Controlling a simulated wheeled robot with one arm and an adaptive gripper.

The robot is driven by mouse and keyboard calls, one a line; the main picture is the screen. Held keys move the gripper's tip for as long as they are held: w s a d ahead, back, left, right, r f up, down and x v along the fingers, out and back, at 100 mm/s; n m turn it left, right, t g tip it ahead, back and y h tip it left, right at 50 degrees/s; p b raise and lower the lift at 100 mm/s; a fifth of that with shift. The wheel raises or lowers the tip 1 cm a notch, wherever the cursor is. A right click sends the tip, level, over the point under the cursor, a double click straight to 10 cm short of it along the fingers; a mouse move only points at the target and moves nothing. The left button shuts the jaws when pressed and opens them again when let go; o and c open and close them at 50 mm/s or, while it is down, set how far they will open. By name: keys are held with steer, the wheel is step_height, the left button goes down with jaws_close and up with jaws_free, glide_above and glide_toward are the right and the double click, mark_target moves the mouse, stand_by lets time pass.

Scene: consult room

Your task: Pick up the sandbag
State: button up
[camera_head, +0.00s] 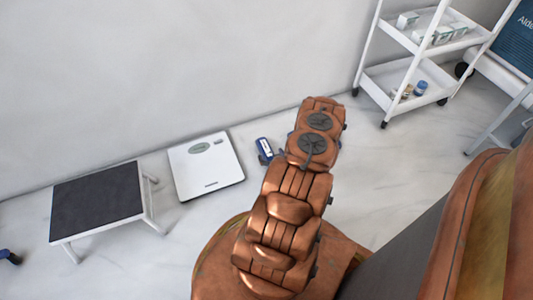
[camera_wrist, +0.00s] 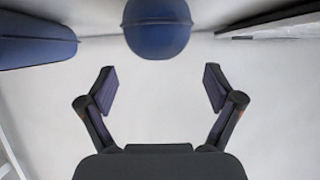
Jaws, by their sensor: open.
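In the head view a small blue object with a pale label (camera_head: 264,149) lies on the floor by the wall, just left of the end of my arm; I cannot tell for sure whether it is the sandbag. In the wrist view a rounded dark blue object (camera_wrist: 157,28) is at the top centre, cut off by the frame edge, beyond my fingertips. My gripper (camera_wrist: 158,88) is open and empty, its two fingers wide apart. No contact shows. My gripper is not clearly visible in the head view.
A white scale (camera_head: 206,167) and a black-topped step stool (camera_head: 98,202) stand left along the wall. A white trolley (camera_head: 405,75) with boxes and bottles is at upper right. A blue padded shape (camera_wrist: 35,42) is at upper left in the wrist view. Floor before the scale is clear.

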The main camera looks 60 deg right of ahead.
mark_target(266, 148)
steer(key=shift+r+b+x, duration=0.1)
steer(key=shift+b+x, duration=0.65)
steer(key=shift+x, duration=0.85)
steer(key=shift+r+b+x, duration=0.15)
steer(key=shift+b+x, duration=0.55)
steer(key=shift+x, duration=0.85)
steer(key=shift+d, duration=0.15)
steer(key=c, duration=1.6)
jaws_close()
steer(key=shift+r, duration=0.15)
